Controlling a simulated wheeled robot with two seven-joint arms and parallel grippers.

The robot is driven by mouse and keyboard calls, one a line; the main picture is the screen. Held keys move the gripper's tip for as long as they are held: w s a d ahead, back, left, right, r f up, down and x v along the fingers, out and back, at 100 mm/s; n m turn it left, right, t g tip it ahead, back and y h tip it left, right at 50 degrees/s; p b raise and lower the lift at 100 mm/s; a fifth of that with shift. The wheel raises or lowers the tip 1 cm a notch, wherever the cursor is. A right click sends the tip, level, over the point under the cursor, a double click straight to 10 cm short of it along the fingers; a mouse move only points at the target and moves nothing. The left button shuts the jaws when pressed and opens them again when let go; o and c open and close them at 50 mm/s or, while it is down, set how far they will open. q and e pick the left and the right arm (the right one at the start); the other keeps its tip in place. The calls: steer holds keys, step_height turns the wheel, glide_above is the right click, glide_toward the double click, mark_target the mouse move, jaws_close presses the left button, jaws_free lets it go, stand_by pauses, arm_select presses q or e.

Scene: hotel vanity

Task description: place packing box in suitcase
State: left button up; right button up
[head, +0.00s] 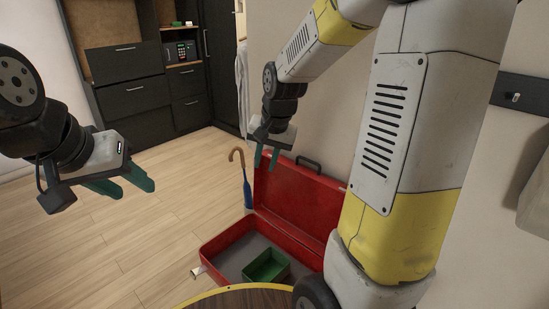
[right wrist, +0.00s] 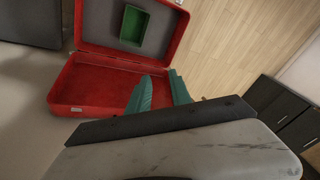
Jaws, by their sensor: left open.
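An open red suitcase (head: 215,244) lies on the floor at the lower middle of the head view, its lid (head: 298,199) raised against the wall side. It also shows in the right wrist view (right wrist: 95,86). A green open-topped packing box (head: 266,266) sits on the grey bottom inside the suitcase; it also shows in the right wrist view (right wrist: 133,26). My right gripper (head: 266,157) is above and behind the suitcase, its fingers apart and empty. My left gripper (head: 128,184) is open and empty, left of the suitcase and above the floor.
A blue umbrella (head: 247,190) with a wooden handle stands behind the suitcase's left end. A round wooden table (head: 245,298) edges in at the bottom. Dark drawers (head: 135,95) and a small safe (head: 181,52) are at the back left. The wooden floor at left is clear.

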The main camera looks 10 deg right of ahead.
steer(key=s+r+n+t, duration=0.1)
steer(key=s+r+n, duration=0.1)
steer(key=s+r, duration=0.3)
steer(key=s+r+n+t+y, duration=0.1)
steer(key=s+r+n, duration=0.2)
steer(key=s, duration=1)
steer(key=shift+d+r+t, duration=0.3)
steer(key=shift+r, duration=0.65)
